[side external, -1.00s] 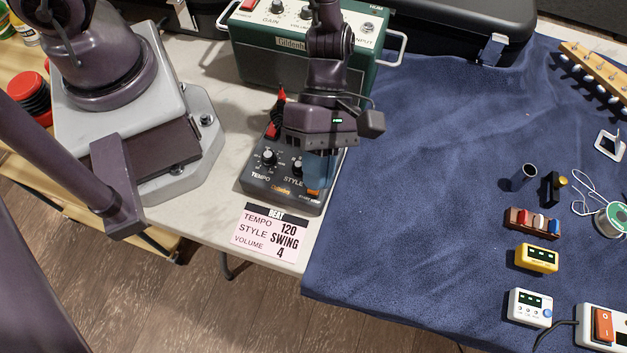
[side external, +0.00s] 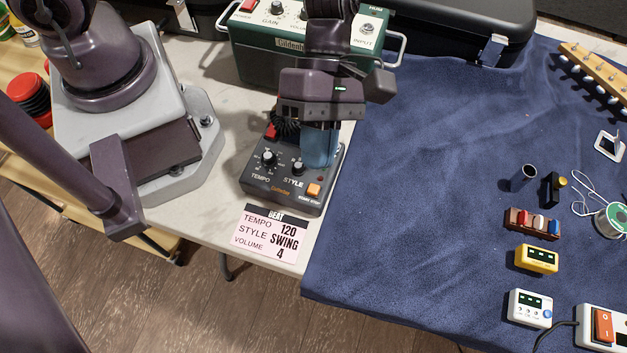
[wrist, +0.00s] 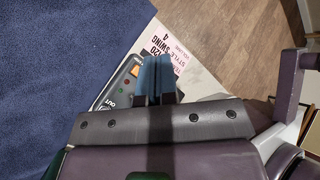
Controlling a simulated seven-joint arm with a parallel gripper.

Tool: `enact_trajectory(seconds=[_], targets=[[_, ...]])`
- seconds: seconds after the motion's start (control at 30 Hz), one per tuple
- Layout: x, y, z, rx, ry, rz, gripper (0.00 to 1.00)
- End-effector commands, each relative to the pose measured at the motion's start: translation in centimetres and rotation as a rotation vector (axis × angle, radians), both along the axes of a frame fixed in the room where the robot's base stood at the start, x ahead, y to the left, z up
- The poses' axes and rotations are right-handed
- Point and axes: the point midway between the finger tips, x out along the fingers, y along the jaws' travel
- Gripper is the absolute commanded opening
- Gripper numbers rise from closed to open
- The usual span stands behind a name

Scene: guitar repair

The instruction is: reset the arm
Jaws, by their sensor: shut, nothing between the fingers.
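My gripper (side external: 319,160) is above the back part of the dark drum machine (side external: 270,188) in the side view. Its blue fingers are together with nothing between them. The wrist view shows the blue fingertips (wrist: 155,70) side by side, with part of the drum machine (wrist: 120,85) behind them. The drum machine has a TEMPO knob (side external: 268,158), a STYLE knob (side external: 298,168) and an orange button (side external: 314,190), all visible at its front. Its back part is hidden behind my gripper.
A pink card (side external: 270,234) reading tempo 120, style swing, volume 4 lies in front of the drum machine. A green amplifier (side external: 255,62) stands behind. A blue cloth (side external: 430,180) on the right is mostly bare, with small pedals and a solder spool (side external: 612,218) at its right side.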

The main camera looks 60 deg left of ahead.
Motion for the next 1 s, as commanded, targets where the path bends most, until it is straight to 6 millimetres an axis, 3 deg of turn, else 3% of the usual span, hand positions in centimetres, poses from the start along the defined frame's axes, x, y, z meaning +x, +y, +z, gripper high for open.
enact_trajectory(seconds=[0.27,0.47,0.77,1.0], targets=[[0.0,0.0,0.0,-0.018,-0.027,-0.033,0.0],[-1.4,1.6,0.0,-0.095,-0.18,-0.336,0.0],[-0.3,7.4,5.4,-0.174,-0.635,-0.948,0.0],[0.9,13.7,11.7,-0.05,-0.971,-1.42,0.0]])
